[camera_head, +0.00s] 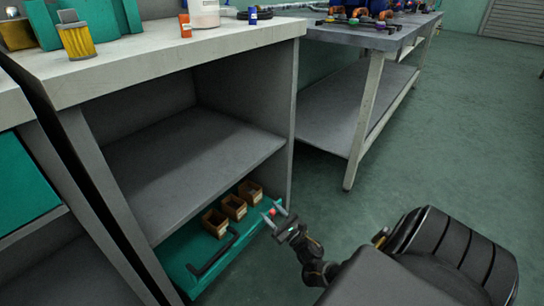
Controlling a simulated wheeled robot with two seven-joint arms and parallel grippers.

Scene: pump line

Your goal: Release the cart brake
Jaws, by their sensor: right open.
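A low teal cart (190,252) sits under the shelf of the grey bench. It carries several small brown boxes (234,207) and a black bar-shaped handle (213,255). A small red part (272,211) shows at the cart's right end; it may be the brake, but it is too small to tell. My right gripper (274,212) is open, with its fingers pointing at the cart's right end. The red part appears between the fingertips; I cannot tell whether they touch it. My left gripper is not in view.
The bench's grey side panel (270,110) stands just behind the gripper, and its shelf (185,155) overhangs the cart. A yellow filter (76,38) and a white tub (204,13) stand on top. Another table (375,38) is at the back. The green floor (440,140) to the right is clear.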

